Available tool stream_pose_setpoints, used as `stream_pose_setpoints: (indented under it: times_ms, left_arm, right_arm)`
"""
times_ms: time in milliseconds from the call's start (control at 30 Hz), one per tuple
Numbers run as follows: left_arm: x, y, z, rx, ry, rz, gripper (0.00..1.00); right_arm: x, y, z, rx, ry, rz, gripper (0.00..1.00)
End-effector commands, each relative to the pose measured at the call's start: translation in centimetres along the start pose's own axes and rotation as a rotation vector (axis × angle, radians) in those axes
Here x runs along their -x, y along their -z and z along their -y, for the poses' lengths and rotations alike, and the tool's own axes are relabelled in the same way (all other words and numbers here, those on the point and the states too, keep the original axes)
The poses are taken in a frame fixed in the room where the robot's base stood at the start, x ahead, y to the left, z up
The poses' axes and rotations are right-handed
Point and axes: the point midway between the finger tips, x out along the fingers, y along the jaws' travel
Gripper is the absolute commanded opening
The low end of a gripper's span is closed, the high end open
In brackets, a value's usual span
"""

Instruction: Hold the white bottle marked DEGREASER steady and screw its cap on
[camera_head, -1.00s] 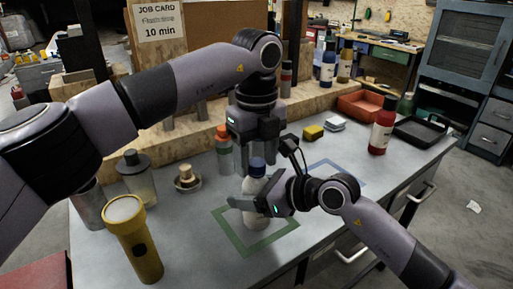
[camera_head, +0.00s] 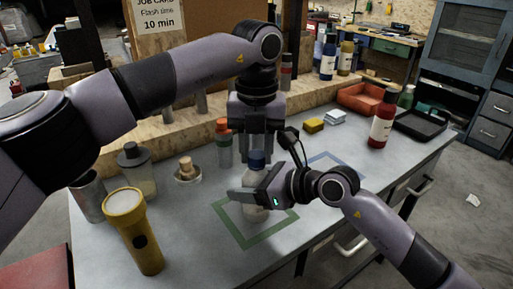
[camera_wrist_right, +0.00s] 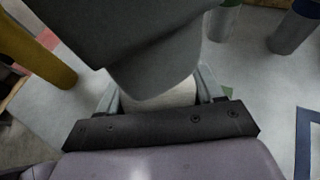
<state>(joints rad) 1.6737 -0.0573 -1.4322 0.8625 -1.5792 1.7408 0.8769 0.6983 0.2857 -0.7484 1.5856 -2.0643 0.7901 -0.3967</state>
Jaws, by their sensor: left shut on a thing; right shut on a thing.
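The bottle's marking cannot be read. In the right wrist view, the right fingers (camera_wrist_right: 160,92) flank a pale surface, and a dark shape covers the upper left. Whether the cap is fully seated cannot be told.
A yellow flashlight (camera_head: 133,230), a clear jar (camera_head: 136,172) and an orange-capped bottle (camera_head: 224,145) stand to the left. A red bottle (camera_head: 382,120), black tray (camera_head: 421,126) and yellow block (camera_head: 314,125) are at the right. A blue outline (camera_head: 328,163) marks bare bench.

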Motion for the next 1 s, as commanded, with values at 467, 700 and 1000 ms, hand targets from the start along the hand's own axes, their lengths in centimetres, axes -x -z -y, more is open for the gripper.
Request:
stream_pose_setpoints:
  times_ms: [467,700,1000]
  left_arm:
    - [-0.05,0.01,0.03,-0.778,0.001,0.000,0.00]
    - [-0.07,0.03,0.04,-1.171,0.001,0.000,0.00]
    - [-0.08,0.05,0.06,-1.491,0.002,0.001,0.00]
  right_arm:
    - [0.01,0.06,0.06,-0.001,0.001,-0.001,0.00]
    - [0.01,0.05,0.07,-0.001,0.001,-0.001,0.00]
    - [0.02,0.05,0.07,-0.001,0.001,-0.001,0.00]
